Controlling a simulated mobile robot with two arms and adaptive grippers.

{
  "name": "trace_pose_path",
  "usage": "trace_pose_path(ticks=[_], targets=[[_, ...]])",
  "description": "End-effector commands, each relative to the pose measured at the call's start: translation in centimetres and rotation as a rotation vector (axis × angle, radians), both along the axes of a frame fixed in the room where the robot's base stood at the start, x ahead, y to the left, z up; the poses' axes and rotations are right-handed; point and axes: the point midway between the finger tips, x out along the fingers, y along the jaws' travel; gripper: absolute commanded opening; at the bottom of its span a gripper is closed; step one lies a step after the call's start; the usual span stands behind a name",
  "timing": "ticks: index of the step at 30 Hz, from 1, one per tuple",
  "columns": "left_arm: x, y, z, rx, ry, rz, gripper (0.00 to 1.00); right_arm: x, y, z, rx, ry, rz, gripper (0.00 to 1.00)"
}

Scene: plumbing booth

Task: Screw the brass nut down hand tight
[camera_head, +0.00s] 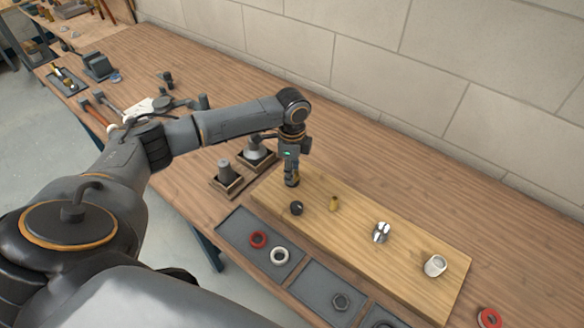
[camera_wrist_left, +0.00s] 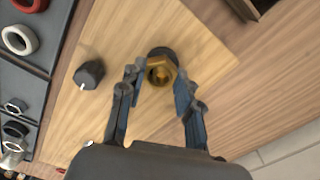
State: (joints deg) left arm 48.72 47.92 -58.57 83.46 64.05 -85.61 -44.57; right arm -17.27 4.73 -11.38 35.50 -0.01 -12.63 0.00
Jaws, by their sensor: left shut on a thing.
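The brass nut (camera_wrist_left: 160,71) shows in the left wrist view, seated at the top of a dark round fitting (camera_wrist_left: 161,52) on the light wooden board. My left gripper (camera_wrist_left: 161,76) has its two fingers on either side of the nut and is shut on it. In the head view my left gripper (camera_head: 291,181) points straight down at the board's far left end and hides the nut. How far the nut is threaded down cannot be told. My right gripper is not in view.
Grey trays (camera_head: 262,262) with rings lie in front.

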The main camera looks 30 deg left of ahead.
Motion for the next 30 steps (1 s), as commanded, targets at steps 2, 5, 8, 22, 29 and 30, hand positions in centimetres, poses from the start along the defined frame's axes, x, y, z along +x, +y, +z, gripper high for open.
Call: trace_pose_path(ticks=[2,5,8,22,29,30], targets=[[0.0,0.0,0.1,0.000,0.000,-0.050,0.01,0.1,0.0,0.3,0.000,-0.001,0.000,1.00],[0.0,0.0,0.0,0.000,0.000,-0.091,0.01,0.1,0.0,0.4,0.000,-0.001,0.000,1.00],[0.0,0.0,0.0,0.000,0.000,-0.114,0.01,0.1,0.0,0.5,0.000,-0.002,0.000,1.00],[0.1,0.0,-0.1,0.000,-0.001,-0.456,0.01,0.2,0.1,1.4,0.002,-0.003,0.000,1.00],[0.1,0.0,-0.1,0.000,-0.001,-0.460,0.39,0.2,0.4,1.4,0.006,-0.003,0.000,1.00],[0.1,0.0,-0.1,0.000,-0.001,-0.460,0.47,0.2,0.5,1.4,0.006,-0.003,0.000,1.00]])
